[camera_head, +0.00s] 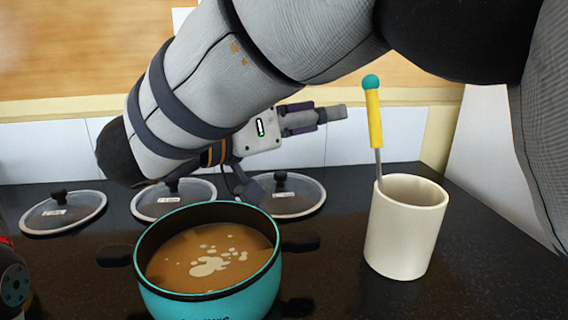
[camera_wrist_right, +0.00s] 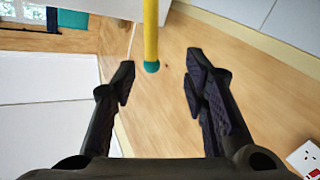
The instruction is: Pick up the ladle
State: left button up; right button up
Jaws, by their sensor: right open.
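The ladle (camera_head: 375,120) has a yellow handle with a teal knob on top and a thin metal shaft. It stands upright, slightly tilted, in a cream mug (camera_head: 405,230), which hides its lower end. My right gripper (camera_head: 338,112) is left of the handle, at about its height, with a small gap in the picture. In the right wrist view the open, empty fingers (camera_wrist_right: 160,75) point toward the handle (camera_wrist_right: 151,30). The teal knob shows in the gap between the fingertips, nearer the left finger. My left gripper is not in view.
A teal pot (camera_head: 210,300) of brown soup stands left of the mug on the dark counter (camera_head: 345,290). Several glass lids (camera_head: 65,212) lie behind it. A tiled wall (camera_head: 50,152) is at the back. The counter right of the mug is clear.

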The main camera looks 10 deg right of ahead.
aim_at(369, 108)
jog(key=x, duration=0.8)
jog(key=s+x, duration=0.1)
jog(key=x, duration=0.3)
jog(key=shift+s+d, duration=0.1)
jog(key=shift+d, duration=0.1)
jog(key=shift+a, duration=0.1)
grip_shut()
